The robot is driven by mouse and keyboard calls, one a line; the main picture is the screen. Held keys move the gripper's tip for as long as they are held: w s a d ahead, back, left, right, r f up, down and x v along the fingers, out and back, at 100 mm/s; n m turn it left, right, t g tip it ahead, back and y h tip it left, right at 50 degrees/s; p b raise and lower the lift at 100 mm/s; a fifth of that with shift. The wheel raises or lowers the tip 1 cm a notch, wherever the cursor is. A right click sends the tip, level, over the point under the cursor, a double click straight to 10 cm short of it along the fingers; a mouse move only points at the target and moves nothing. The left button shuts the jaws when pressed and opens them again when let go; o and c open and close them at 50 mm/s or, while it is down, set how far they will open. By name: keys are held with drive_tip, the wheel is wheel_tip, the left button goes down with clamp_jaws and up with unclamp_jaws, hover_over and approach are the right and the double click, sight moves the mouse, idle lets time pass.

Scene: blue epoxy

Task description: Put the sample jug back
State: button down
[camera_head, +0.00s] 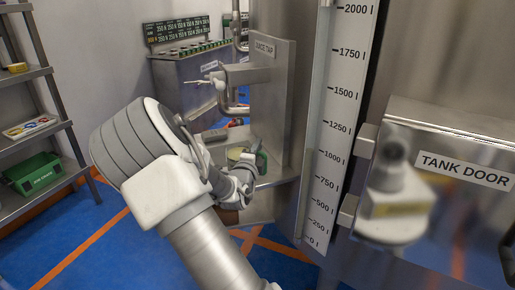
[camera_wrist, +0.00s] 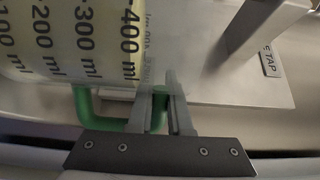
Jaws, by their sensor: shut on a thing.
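The sample jug (camera_wrist: 70,45) fills the upper left of the wrist view. It is a clear jug with black ml marks and pale yellow contents showing up to about the 400 ml mark. Its green handle (camera_wrist: 105,124) runs to my gripper (camera_wrist: 168,95), whose two fingers are shut on it. In the head view the jug (camera_head: 235,155) shows small beyond my wrist, at the shelf (camera_head: 278,176) under the juice tap (camera_head: 212,82). My gripper (camera_head: 250,170) is partly hidden there by my own arm. I cannot tell whether the jug's base touches the shelf.
A steel tank with a level scale (camera_head: 338,130) and a tank door (camera_head: 465,170) stands to the right. A bench (camera_head: 185,75) with a green board is behind. A rack (camera_head: 35,140) with a green crate (camera_head: 35,173) is at left. Blue floor is open at lower left.

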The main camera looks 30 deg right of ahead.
drive_tip(key=c, duration=0.8)
unclamp_jaws()
drive_tip(key=shift+f, duration=0.1)
drive_tip(key=shift+c, duration=0.2)
